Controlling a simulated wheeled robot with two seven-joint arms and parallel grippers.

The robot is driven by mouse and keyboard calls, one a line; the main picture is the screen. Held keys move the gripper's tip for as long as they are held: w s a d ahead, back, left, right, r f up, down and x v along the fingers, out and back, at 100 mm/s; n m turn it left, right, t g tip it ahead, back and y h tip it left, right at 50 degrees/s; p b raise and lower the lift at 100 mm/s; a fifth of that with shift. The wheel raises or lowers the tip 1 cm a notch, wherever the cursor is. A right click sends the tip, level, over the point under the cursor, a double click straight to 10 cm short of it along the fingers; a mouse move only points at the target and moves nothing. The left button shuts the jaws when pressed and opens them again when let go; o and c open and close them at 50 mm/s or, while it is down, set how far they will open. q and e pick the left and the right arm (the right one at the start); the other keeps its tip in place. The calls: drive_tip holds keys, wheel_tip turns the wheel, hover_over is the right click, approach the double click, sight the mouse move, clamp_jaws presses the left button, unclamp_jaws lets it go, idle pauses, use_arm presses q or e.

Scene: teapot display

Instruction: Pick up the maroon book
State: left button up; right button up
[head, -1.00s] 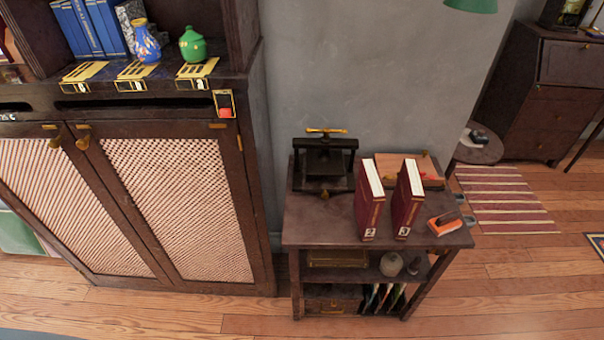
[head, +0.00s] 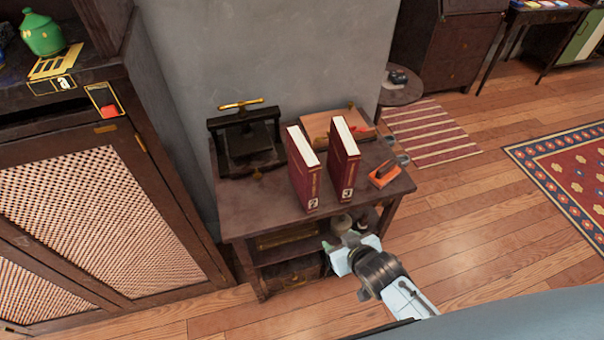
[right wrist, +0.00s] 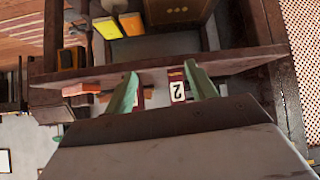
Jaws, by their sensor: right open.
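Two maroon books stand upright side by side on the small dark table (head: 240,205). The left book (head: 305,180) has a label reading 2, and the right book (head: 345,165) has a label reading 3. My right gripper (head: 345,240) is in front of the table and apart from both books. In the right wrist view its two green fingers (right wrist: 163,84) are spread with nothing held. The spine of the book labelled 2 (right wrist: 177,86) shows between them, nearer one finger, beyond the tips. My left gripper is out of view.
A black book press (head: 245,145) stands at the table's back left. A wooden board (head: 320,126) lies behind the books, and an orange block (head: 383,173) lies to the right. A dark cabinet (head: 120,100) stands at left. Open wooden floor (head: 480,240) lies right.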

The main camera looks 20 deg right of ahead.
sight(317, 168)
drive_tip(key=w+a+r+t+b, duration=0.1)
drive_tip(key=w+r+t, duration=0.1)
drive_tip(key=r, duration=0.7)
drive_tip(key=w+a+r+t, duration=0.1)
drive_tip(key=w+r+t, duration=0.1)
drive_tip(key=r, duration=0.7)
drive_tip(key=shift+m+y, duration=0.3)
drive_tip(key=x, duration=0.3)
drive_tip(key=b+x, duration=0.1)
drive_tip(key=x, duration=0.3)
drive_tip(key=shift+w+r, duration=0.15)
drive_tip(key=shift+w, duration=0.15)
drive_tip(key=shift+a+f+b+x, duration=0.1)
drive_tip(key=shift+a+b+x, duration=0.1)
drive_tip(key=shift+x, duration=1.15)
drive_tip(key=shift+a+f+b+x, duration=0.15)
drive_tip(key=shift+a+b+x, duration=0.05)
drive_tip(key=shift+x, duration=1.1)
drive_tip(key=shift+s, duration=0.15)
clamp_jaws()
drive_tip(key=shift+r, duration=0.2)
